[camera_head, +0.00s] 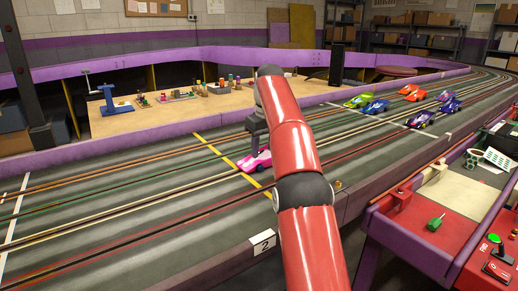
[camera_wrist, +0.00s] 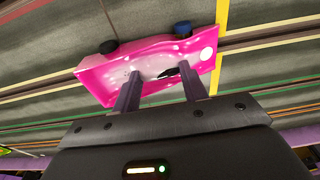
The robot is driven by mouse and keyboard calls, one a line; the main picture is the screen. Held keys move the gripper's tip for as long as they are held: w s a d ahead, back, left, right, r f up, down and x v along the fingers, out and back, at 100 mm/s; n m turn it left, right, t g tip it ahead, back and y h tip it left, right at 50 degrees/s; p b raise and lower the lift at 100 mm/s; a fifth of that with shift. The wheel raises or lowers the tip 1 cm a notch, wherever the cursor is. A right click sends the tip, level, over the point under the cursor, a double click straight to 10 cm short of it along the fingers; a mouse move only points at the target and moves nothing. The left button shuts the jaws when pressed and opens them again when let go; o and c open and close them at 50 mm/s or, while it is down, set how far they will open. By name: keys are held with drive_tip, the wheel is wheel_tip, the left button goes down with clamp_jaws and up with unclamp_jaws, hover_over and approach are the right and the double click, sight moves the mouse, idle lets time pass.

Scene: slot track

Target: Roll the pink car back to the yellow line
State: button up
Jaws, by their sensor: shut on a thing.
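The pink car (camera_head: 252,162) is on the slot track, partly hidden by my red arm in the head view. The yellow line (camera_head: 222,154) crosses the track right by the car. In the wrist view the yellow line (camera_wrist: 221,45) runs just beside the car's right end, very close to it. My gripper (camera_wrist: 159,71) is shut on the pink car, its two fingers against the car's body.
Several other cars, among them a green one (camera_head: 358,101) and an orange one (camera_head: 412,93), stand farther along the track near a white line. A purple-edged workbench (camera_head: 463,188) with tools stands at the right. The track left of the yellow line is clear.

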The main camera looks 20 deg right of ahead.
drive_tip(key=shift+w+d, duration=0.2)
drive_tip(key=shift+d, duration=0.35)
drive_tip(key=shift+d, duration=0.15)
drive_tip(key=shift+w+d, duration=0.1)
drive_tip(key=shift+d, duration=0.1)
drive_tip(key=o, duration=1.2)
drive_tip(key=shift+c, duration=0.2)
